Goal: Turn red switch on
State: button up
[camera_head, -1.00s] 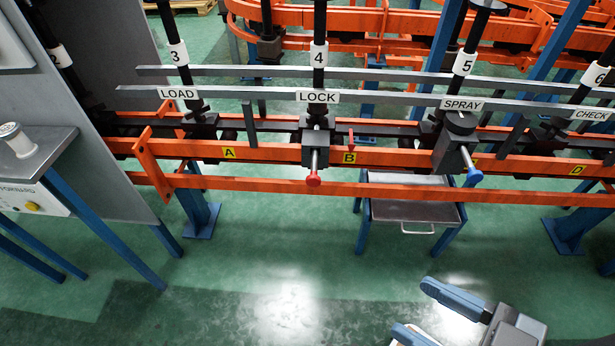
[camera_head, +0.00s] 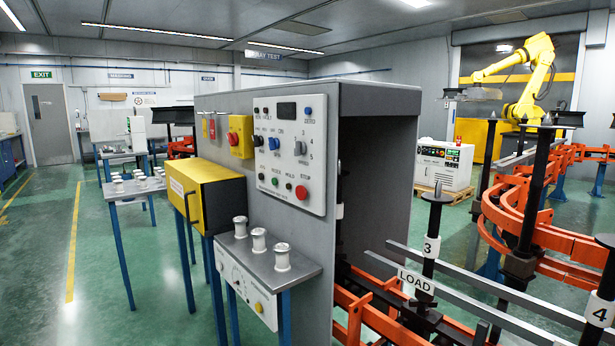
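A grey cabinet (camera_head: 375,140) stands in the middle of the view. On its left face is a small yellow box with a round red switch knob (camera_head: 233,138); whether it is on or off is too small to tell. Left of it hangs a small red piece (camera_head: 212,128). The white control panel (camera_head: 262,160) to the right carries a round red button (camera_head: 301,192), several other small buttons and a black knob (camera_head: 300,148). My gripper is not in view.
A yellow box with a handle (camera_head: 205,195) juts out below the switch. A small table (camera_head: 285,275) with white spools stands in front of the panel. Orange rails (camera_head: 365,315) run to the right. Green floor (camera_head: 110,290) is open at the left.

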aim_at(233, 140)
jog(key=i+j+u, duration=0.2)
jog(key=i+j, duration=0.45)
jog(key=j, duration=0.3)
jog(key=i+j+u, duration=0.2)
jog(key=i+j, duration=0.5)
jog(key=j, duration=0.1)
